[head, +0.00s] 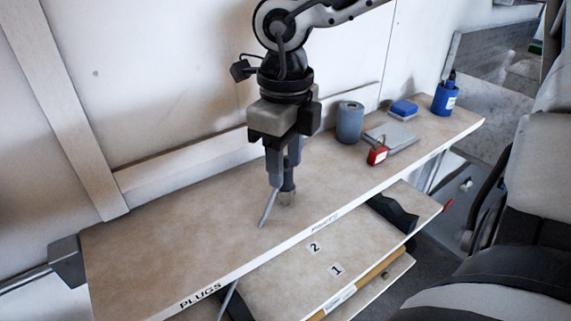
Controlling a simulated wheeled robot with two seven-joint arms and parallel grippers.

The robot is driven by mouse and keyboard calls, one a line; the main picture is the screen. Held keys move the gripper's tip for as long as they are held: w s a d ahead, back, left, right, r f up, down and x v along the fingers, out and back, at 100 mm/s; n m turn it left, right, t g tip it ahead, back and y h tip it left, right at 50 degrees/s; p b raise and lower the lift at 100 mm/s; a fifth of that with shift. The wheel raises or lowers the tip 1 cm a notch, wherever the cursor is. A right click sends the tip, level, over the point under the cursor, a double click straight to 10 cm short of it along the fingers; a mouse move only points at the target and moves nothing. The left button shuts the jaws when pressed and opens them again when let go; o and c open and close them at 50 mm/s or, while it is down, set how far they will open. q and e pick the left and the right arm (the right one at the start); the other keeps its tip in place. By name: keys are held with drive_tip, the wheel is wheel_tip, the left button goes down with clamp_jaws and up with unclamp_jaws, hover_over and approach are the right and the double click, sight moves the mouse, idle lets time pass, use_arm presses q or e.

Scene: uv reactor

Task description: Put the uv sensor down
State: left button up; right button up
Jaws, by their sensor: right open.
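My right gripper (283,168) comes down from the top of the head view over the middle of the tan shelf (205,235). Its fingers point down and are open. Just below and between the fingertips is a small part with a dark cylindrical body and a tan lower end (287,197), which looks like the uv sensor. A thin grey rod slants down and left from beside it to the shelf top. The fingers hide the upper part, and I cannot tell whether they touch it. My left gripper is not in view.
A blue-grey roll (349,122), a red padlock (377,155), a grey flat box (397,136), a blue box (403,109) and a blue canister (444,98) stand on the right. A lower shelf (290,280) is marked 1 and 2. The shelf's left part is clear.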

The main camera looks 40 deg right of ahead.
sight(286, 166)
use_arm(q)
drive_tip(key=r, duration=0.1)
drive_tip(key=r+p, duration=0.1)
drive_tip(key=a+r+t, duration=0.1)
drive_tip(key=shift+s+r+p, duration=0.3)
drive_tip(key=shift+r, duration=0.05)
use_arm(e)
wheel_tip(286, 166, up, 10)
drive_tip(key=shift+r, duration=0.2)
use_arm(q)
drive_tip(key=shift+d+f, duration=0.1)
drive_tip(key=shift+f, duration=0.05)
